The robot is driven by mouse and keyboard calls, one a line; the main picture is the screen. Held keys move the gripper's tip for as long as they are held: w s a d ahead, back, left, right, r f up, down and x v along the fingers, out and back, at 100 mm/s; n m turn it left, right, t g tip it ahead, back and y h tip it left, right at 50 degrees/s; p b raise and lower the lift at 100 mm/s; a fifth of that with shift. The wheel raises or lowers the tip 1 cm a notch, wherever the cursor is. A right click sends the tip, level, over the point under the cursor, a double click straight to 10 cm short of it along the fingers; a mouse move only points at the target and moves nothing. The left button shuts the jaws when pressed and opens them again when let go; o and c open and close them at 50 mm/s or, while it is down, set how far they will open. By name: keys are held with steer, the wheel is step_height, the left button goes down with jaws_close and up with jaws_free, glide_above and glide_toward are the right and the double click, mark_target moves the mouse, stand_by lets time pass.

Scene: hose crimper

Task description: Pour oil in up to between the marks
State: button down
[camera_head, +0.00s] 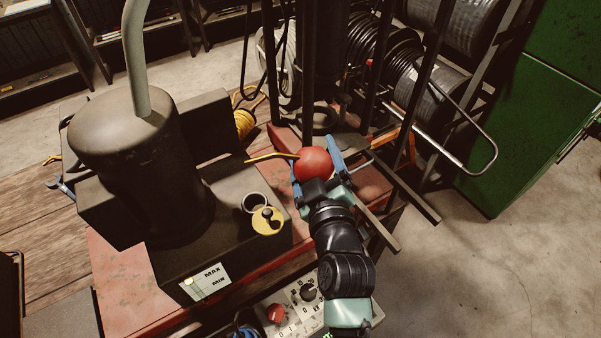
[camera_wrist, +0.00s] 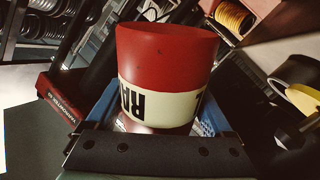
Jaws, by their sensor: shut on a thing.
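My gripper (camera_head: 313,156) is shut on a red oil can (camera_head: 316,166), its blue fingers on either side of it. In the wrist view the can (camera_wrist: 165,60) shows a cream band with partly hidden dark lettering. Its thin yellow spout (camera_head: 270,157) points left in the head view. The spout tip lies beyond the round filler neck (camera_head: 255,201) in the picture, not over its opening. The yellow cap (camera_head: 267,221) sits beside the neck, on top of the dark tank (camera_head: 190,252). The gauge (camera_head: 206,282) on the tank front carries MAX and MIN marks; its level is too small to read surely.
A large dark motor (camera_head: 140,160) with a grey hose stands left of the filler. Black upright bars (camera_head: 310,70) and hose reels (camera_head: 385,55) stand behind the can. A control panel (camera_head: 295,308) with knobs lies below. Open floor (camera_head: 510,270) is at right.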

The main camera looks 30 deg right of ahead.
mark_target(300, 151)
steer(key=shift+a+m+b, duration=0.15)
steer(key=shift+m+b, duration=0.55)
steer(key=shift+b, duration=0.2)
steer(key=shift+w+a+r+m+t, duration=0.2)
steer(key=shift+r+m+t, duration=0.1)
steer(key=shift+r+m, duration=0.3)
steer(key=m+p, duration=0.1)
steer(key=p, duration=0.1)
steer(key=a+r+m+p, duration=0.1)
steer(key=shift+w+a+r+p, duration=0.1)
steer(key=shift+w+a+p, duration=0.1)
steer(key=shift+w+p, duration=0.15)
steer(key=shift+w+a+r+m+t+p, duration=0.15)
steer(key=shift+a+m+p, duration=0.1)
steer(key=shift+m+p, duration=0.3)
steer(key=shift+w+a+f+m+t+p, duration=0.1)
steer(key=shift+a+m+t+p, duration=0.1)
steer(key=shift+m+p, duration=0.3)
